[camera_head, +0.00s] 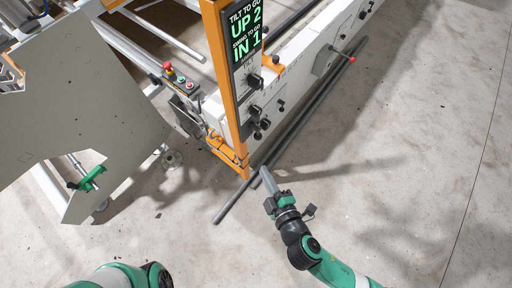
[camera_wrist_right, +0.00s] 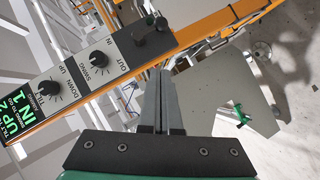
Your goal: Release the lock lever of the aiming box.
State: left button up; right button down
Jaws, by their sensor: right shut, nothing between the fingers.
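The aiming box (camera_head: 245,62) is a grey panel on the orange post, with a display reading tilt to go UP 2 and swing to go IN 1. Its tilt knob (camera_wrist_right: 48,90) and swing knob (camera_wrist_right: 98,58) show in the right wrist view. Beyond them, at the panel's end, is a small dark lever-like fitting (camera_wrist_right: 152,24), which looks like the lock lever; its exact position is unclear. My right gripper (camera_head: 266,176) is shut and empty, below the post's lower end and apart from the box. Its fingers (camera_wrist_right: 161,84) point toward the panel's end. My left gripper is out of view.
A long white machine beam (camera_head: 300,58) carries a red-tipped lever (camera_head: 350,60). A control box (camera_head: 180,86) has a red emergency button. A large grey plate (camera_head: 85,90) stands at left. Dark rails (camera_head: 230,204) lie near the floor. The floor at right is clear.

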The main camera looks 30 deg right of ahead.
jog(key=d+f+b+x, duration=0.1)
jog(key=d+b+x, duration=0.1)
jog(key=x, duration=1.1)
jog(key=shift+s+d+b, duration=0.25)
jog(key=shift+b, duration=0.25)
jog(key=shift+f, duration=0.1)
